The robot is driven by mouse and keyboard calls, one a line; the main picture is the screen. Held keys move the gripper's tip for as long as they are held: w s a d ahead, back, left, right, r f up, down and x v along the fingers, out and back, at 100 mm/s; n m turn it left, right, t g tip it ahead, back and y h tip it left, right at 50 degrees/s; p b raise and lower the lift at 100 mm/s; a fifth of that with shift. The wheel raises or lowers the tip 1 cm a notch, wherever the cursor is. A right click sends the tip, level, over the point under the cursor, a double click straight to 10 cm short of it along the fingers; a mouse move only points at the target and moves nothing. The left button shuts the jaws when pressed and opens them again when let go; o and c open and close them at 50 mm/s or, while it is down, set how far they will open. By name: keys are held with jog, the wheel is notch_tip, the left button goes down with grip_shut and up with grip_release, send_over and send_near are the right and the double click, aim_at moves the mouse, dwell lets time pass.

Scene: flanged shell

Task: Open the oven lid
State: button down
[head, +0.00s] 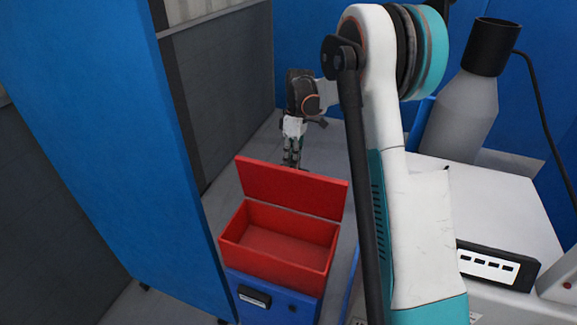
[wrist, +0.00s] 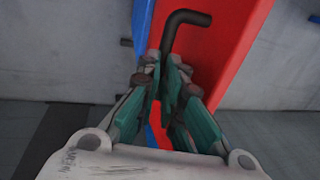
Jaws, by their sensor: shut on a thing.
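The oven is a red open-topped box (head: 277,265) on a blue base (head: 270,296) in the head view. Its red lid (head: 292,187) stands raised along the far edge, and the empty-looking interior shows. In the wrist view a red panel (wrist: 222,50) fills the upper right, with a black bent handle (wrist: 186,17) in front of it. My gripper (head: 291,163) is just beyond the lid's top edge in the head view; its tips are partly hidden by the lid. In the wrist view my gripper (wrist: 166,72) is shut on the handle's straight part.
A blue partition (head: 165,130) stands close on the left, with a grey wall (head: 225,80) behind it. A white cabinet (head: 490,205) and a grey cylinder with a black top (head: 460,115) are on the right. Grey floor shows behind the lid.

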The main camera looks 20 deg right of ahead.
jog(key=shift+w+d+f+g+y, duration=0.1)
jog(key=shift+d+f+g+y, duration=0.2)
jog(key=shift+f, duration=0.35)
jog(key=shift+w+d+f+g, duration=0.1)
jog(key=shift+d+f, duration=0.25)
jog(key=shift+f, duration=0.25)
jog(key=c, duration=2.1)
grip_release()
jog(key=o, duration=0.4)
jog(key=shift+w+f, duration=0.2)
jog(key=shift+w, duration=0.05)
jog(key=shift+o, duration=0.2)
jog(key=v, duration=1.2)
jog(key=shift+w+r, duration=0.2)
